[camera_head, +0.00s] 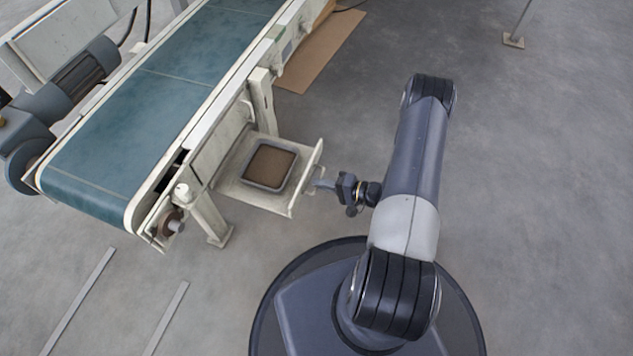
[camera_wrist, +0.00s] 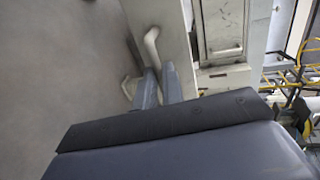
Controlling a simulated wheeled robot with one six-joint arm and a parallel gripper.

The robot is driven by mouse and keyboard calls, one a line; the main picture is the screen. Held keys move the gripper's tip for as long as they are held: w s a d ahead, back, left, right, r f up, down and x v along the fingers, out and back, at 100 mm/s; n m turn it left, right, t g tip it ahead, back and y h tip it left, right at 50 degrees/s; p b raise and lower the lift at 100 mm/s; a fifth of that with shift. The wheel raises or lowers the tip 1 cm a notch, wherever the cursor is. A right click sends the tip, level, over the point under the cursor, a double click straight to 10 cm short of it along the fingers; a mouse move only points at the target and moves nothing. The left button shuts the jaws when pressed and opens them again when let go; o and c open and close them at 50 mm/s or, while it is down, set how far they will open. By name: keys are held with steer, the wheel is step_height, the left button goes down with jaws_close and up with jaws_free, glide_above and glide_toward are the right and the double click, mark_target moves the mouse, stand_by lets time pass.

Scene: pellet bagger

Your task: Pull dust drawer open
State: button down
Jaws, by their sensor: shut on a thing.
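The dust drawer (camera_head: 308,178) stands out from under the side of the conveyor, in the middle of the head view. A grey-rimmed pan (camera_head: 270,186) with brown dust sits in it. My gripper (camera_head: 322,184) is at the outer face of the drawer front, shut on the drawer's handle. In the wrist view the two fingers (camera_wrist: 159,88) close around the pale curved handle (camera_wrist: 151,46). The drawer front (camera_wrist: 160,15) shows just beyond it. Part of the handle's grip is hidden between the fingers.
The conveyor with its green-blue belt (camera_head: 150,105) runs along the left. Its leg (camera_head: 211,220) stands beside the drawer. A motor (camera_head: 85,72) is at the far left. A brown sheet (camera_head: 322,52) lies on the floor behind. The floor on the right (camera_head: 545,180) is clear.

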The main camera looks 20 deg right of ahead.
steer(key=c, duration=1.5)
jaws_free()
steer(key=shift+c, duration=0.2)
steer(key=shift+d, duration=0.1)
steer(key=p+v, duration=0.3)
steer(key=v, duration=0.7)
steer(key=shift+s+d, duration=0.25)
steer(key=b+x, duration=0.3)
steer(key=x, duration=0.8)
steer(key=shift+r, duration=0.1)
steer(key=shift+r, duration=0.1)
